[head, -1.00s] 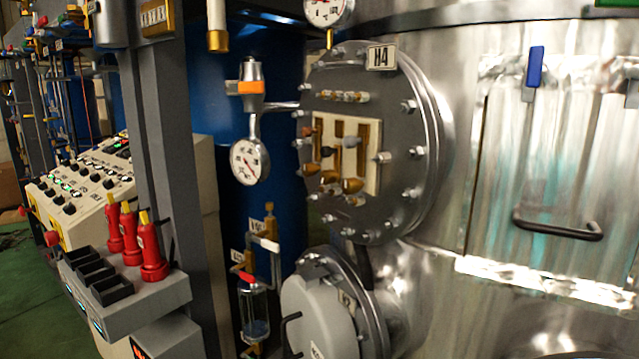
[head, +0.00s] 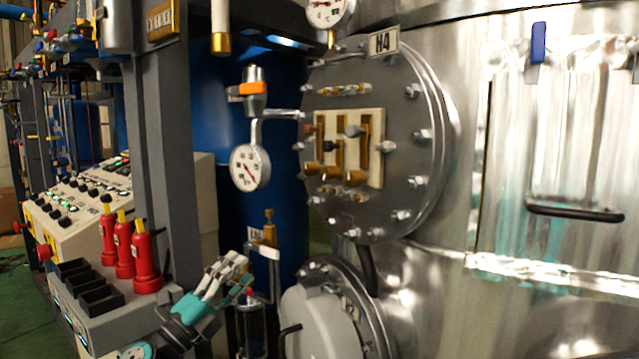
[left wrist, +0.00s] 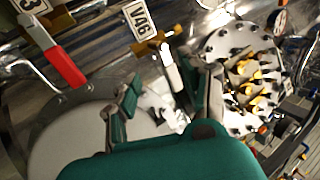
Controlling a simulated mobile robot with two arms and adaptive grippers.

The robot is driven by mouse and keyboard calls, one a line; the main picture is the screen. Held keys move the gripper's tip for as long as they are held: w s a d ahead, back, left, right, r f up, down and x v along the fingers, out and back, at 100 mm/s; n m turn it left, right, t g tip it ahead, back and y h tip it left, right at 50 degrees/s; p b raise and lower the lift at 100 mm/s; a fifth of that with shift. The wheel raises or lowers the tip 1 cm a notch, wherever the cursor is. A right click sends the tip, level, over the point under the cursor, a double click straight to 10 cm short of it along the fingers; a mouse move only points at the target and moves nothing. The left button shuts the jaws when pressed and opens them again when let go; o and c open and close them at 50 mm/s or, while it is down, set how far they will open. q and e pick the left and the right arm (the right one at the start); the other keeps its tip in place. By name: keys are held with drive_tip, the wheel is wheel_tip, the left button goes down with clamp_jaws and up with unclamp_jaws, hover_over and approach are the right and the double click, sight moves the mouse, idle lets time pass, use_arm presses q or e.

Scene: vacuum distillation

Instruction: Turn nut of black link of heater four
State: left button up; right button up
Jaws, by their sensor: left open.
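Heater four is a round grey bolted flange (head: 400,190) with an H4 plate (head: 383,42) at its top, in the head view. Its pale central panel (head: 376,115) carries brass links and several nuts. A small black piece (head: 328,147) shows left of the middle of the panel; its exact shape is too small to tell. My left gripper (head: 244,270) is open and empty, below and left of the flange and well apart from it. In the left wrist view its two fingers (left wrist: 170,85) are spread, and the flange with brass links (left wrist: 240,80) lies to their right. My right gripper is not in view.
A gauge (head: 249,167) hangs left of the flange. A lower round cover (head: 318,320) stands close below it. A red-handled valve (left wrist: 58,55) shows in the left wrist view. Space before the panel looks clear.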

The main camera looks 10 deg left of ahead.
use_arm(q)
drive_tip(key=s+d+r+m+g+h+b, duration=0.1)
drive_tip(key=s+d+r+m+g+h, duration=0.2)
drive_tip(key=r+m, duration=0.4)
drive_tip(key=s+d+r+m+g+h, duration=0.1)
drive_tip(key=s+r+m+g+h, duration=0.35)
drive_tip(key=r+m, duration=0.25)
drive_tip(key=m+y+b, duration=0.2)
drive_tip(key=m+y, duration=0.4)
drive_tip(key=m, duration=0.2)
approach(325, 172)
drive_tip(key=shift+g, duration=0.25)
drive_tip(key=p+x, duration=0.5)
drive_tip(key=x, duration=0.2)
drive_tip(key=shift+w+d+r+p, duration=0.2)
drive_tip(key=shift+w+r+p, duration=0.05)
drive_tip(key=shift+p, duration=0.15)
drive_tip(key=shift+w+d+f, duration=0.1)
drive_tip(key=shift+w+d, duration=0.35)
drive_tip(key=shift+d, duration=0.05)
drive_tip(key=shift+c, duration=0.3)
clamp_jaws()
